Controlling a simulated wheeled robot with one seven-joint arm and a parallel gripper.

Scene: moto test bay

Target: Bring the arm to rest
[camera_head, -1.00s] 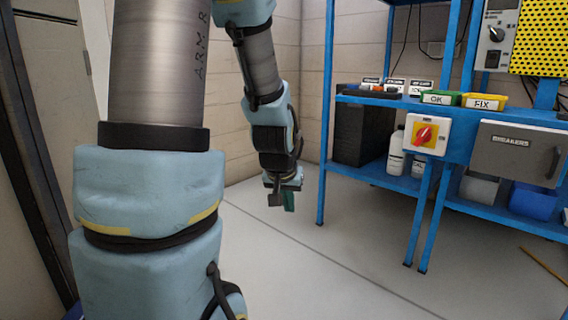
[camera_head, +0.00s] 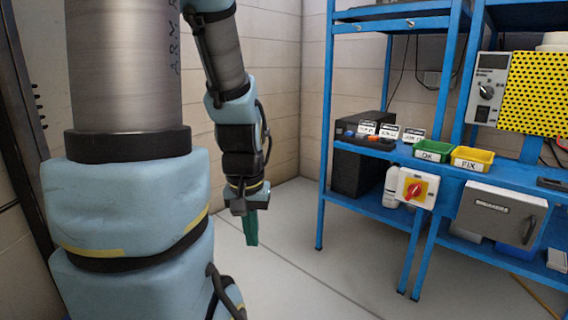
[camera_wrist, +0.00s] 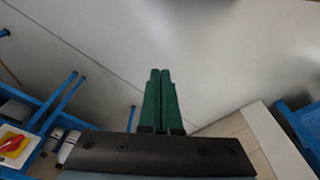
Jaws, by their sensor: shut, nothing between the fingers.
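My gripper (camera_head: 251,229) hangs at the end of my blue-grey arm in the head view, pointing down over bare floor to the left of the blue bench. In the wrist view its green fingers (camera_wrist: 160,100) lie side by side, shut, with nothing between them. The gripper touches nothing that I can see. The upper part of my arm fills the left of the head view.
The blue bench (camera_head: 410,241) stands at the right with a green OK tray (camera_head: 433,151), a yellow FIX tray (camera_head: 472,158), a red switch (camera_head: 415,190) and a grey breaker box (camera_head: 502,215). A pale wall (camera_head: 285,100) stands behind. The floor (camera_head: 300,275) between is clear.

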